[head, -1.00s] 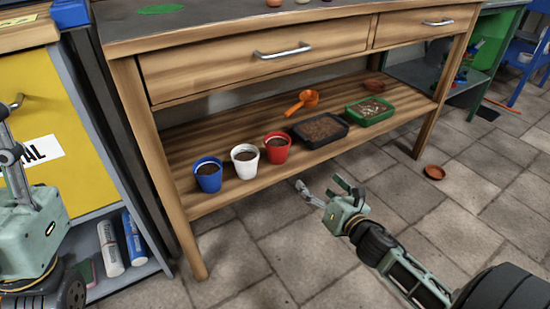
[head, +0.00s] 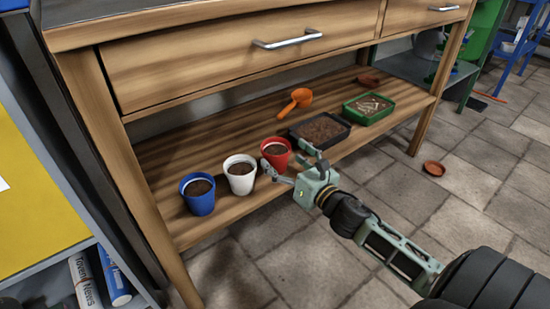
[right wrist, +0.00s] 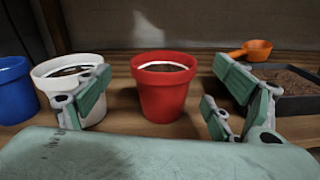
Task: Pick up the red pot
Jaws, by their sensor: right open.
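The red pot (head: 275,151), filled with dark soil, stands upright on the lower wooden shelf, to the right of the white pot. In the right wrist view the red pot (right wrist: 163,88) is centred between the spread fingers. My right gripper (head: 293,166) is open and empty, just in front of the red pot at the shelf's front edge. Its fingers also show in the right wrist view (right wrist: 160,105), the left one overlapping the white pot. I cannot tell whether any finger touches a pot. My left gripper is not in view.
The white pot (head: 240,176) and blue pot (head: 198,195) stand left of the red pot. A black soil tray (head: 343,135), orange scoop (head: 297,101) and green tray (head: 389,113) are to the right. The drawer front (head: 230,62) is above.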

